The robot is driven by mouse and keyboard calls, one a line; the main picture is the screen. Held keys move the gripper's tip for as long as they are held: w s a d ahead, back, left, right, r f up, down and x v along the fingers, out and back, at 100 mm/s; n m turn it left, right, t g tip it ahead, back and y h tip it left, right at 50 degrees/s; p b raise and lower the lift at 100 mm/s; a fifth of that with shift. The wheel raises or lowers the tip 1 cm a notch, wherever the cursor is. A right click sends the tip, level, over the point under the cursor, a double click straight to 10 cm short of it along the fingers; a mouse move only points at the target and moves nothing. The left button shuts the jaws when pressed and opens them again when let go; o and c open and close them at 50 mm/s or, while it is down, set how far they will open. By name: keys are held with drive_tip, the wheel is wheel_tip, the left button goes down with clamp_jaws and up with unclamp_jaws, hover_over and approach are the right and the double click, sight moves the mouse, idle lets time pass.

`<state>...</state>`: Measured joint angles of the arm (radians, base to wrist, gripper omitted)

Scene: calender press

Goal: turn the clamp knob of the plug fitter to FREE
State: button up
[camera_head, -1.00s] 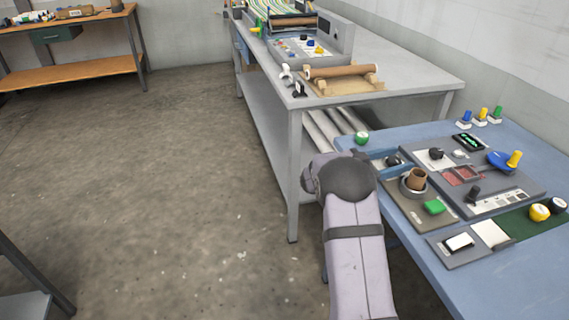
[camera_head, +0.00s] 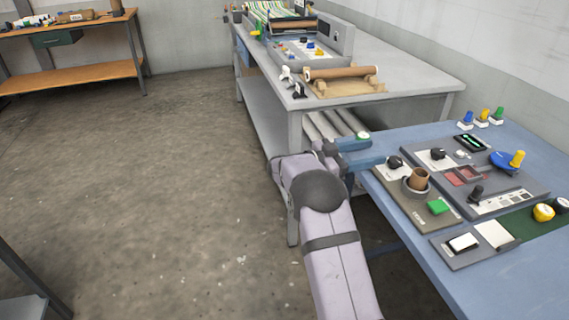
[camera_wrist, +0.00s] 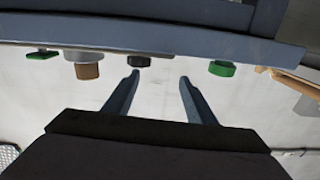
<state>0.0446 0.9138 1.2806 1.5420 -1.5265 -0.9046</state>
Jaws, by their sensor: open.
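The plug fitter (camera_head: 393,190) is a tan panel at the left edge of the blue table in the head view. A dark round knob (camera_head: 395,162), which looks like its clamp knob, sits at the panel's far end; its setting is too small to read. Beside it a brown plug (camera_head: 418,178) stands in a grey ring, with a green block (camera_head: 438,206) nearer. My gripper (camera_head: 374,152) is at the table's left edge, left of the knob. In the wrist view the gripper (camera_wrist: 160,77) is open and empty, with the dark knob (camera_wrist: 139,61) just beyond the left fingertip, apparently apart.
A grey panel (camera_head: 520,185) with knobs and a blue crank (camera_head: 503,160) lies to the right. A grey bench (camera_head: 420,85) stands behind.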

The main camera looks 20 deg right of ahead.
drive_tip(key=w+a+r+n+t+y, duration=0.3)
drive_tip(key=w+a+n+t+y, duration=0.5)
drive_tip(key=w+t, duration=0.35)
drive_tip(key=s+a+f+n+y, duration=0.2)
drive_tip(key=a+f+n+y, duration=0.1)
drive_tip(key=a, duration=0.4)
drive_tip(key=s+a+f+n+y+p, duration=0.1)
drive_tip(key=s+a+f+n+y, duration=0.2)
drive_tip(key=a, duration=0.4)
drive_tip(key=shift+s+a+y, duration=0.2)
drive_tip(key=shift+s+y, duration=0.15)
drive_tip(key=shift+y, duration=0.45)
drive_tip(key=shift+f, duration=0.1)
